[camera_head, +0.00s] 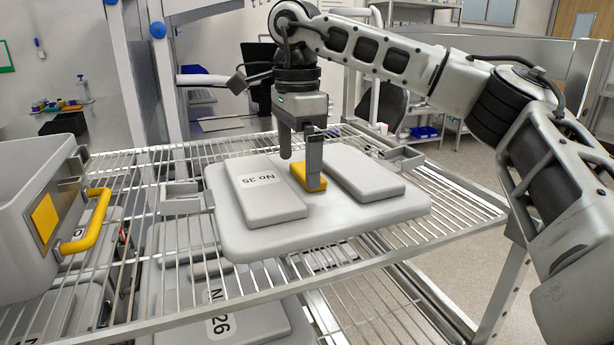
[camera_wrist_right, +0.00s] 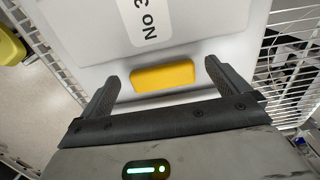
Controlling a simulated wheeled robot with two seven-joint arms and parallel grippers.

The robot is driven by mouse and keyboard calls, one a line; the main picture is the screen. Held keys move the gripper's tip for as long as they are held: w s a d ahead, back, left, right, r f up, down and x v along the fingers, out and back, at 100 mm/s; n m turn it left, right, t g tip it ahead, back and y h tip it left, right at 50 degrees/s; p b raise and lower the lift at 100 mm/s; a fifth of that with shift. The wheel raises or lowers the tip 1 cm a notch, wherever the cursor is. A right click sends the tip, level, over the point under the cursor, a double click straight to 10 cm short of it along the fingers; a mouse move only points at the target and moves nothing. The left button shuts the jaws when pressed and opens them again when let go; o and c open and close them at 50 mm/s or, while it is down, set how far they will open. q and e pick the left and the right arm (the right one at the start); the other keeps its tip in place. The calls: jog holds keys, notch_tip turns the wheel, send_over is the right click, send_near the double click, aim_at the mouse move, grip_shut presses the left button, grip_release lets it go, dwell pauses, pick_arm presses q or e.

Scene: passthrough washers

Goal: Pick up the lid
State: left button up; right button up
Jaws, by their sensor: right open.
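The grey lid (camera_head: 350,222), labelled "No 35", lies flat on the wire rack. It has two raised panels with a yellow handle (camera_head: 297,172) between them. My right gripper (camera_head: 300,170) points down at the handle, its fingers open. In the right wrist view the yellow handle (camera_wrist_right: 163,77) lies between the two fingertips, and the lid (camera_wrist_right: 200,25) fills the area beyond. I cannot tell whether the fingers touch the handle. My left gripper is not in view.
A grey box with a yellow handle (camera_head: 85,225) stands at the left on the wire rack (camera_head: 450,205). Another labelled grey lid (camera_head: 240,322) sits on the level below. Metal brackets (camera_head: 182,197) flank the lid. Upright posts stand behind.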

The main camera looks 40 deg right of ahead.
jog(key=shift+f, duration=0.8)
jog(key=c, duration=1.3)
jog(key=shift+r, duration=0.1)
jog(key=shift+c, duration=0.8)
jog(key=shift+r, duration=0.1)
